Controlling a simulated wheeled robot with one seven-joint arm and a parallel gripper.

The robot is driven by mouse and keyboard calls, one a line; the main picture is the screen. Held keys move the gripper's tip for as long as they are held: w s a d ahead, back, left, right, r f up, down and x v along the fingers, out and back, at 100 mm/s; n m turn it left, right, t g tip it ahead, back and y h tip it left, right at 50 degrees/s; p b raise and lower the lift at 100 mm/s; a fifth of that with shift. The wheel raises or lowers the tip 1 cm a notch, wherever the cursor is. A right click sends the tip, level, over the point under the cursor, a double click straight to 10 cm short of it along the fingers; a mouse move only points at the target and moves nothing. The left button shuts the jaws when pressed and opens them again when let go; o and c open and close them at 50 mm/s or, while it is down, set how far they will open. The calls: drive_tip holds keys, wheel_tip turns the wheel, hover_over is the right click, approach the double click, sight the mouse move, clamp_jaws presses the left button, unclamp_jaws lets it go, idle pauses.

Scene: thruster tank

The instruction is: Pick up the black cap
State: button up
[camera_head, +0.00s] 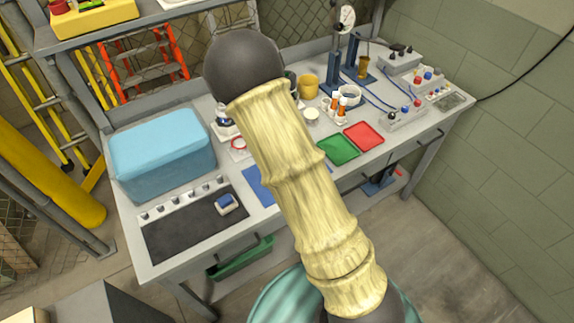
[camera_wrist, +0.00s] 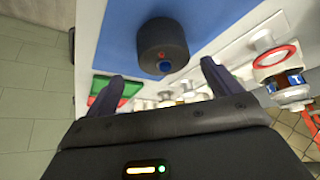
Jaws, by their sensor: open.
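A black, round, cylinder-like piece (camera_wrist: 163,42), which looks like the black cap, is on the blue mat (camera_wrist: 112,32) in the wrist view. A small red mark and a blue spot show on its near side. My gripper (camera_wrist: 165,72) is open, with its two dark fingers apart to either side of and short of the black piece; nothing is between them.
The workbench (camera_head: 157,272) holds a light blue box (camera_head: 163,152), a dark tray (camera_head: 193,228), green (camera_head: 338,149) and red (camera_head: 363,136) trays and several small containers. A red-ringed jar (camera_wrist: 280,62) stands right of the gripper in the wrist view.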

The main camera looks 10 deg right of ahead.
drive_tip(key=shift+f, duration=0.1)
drive_tip(key=shift+a+p+x, duration=0.15)
drive_tip(key=shift+p+x, duration=0.3)
drive_tip(key=shift+x, duration=0.8)
drive_tip(key=shift+a+p+x, duration=0.2)
drive_tip(key=shift+p+x, duration=0.2)
drive_tip(key=shift+x, duration=0.85)
drive_tip(key=shift+w, duration=0.15)
drive_tip(key=shift+c, duration=0.4)
drive_tip(key=c, duration=1)
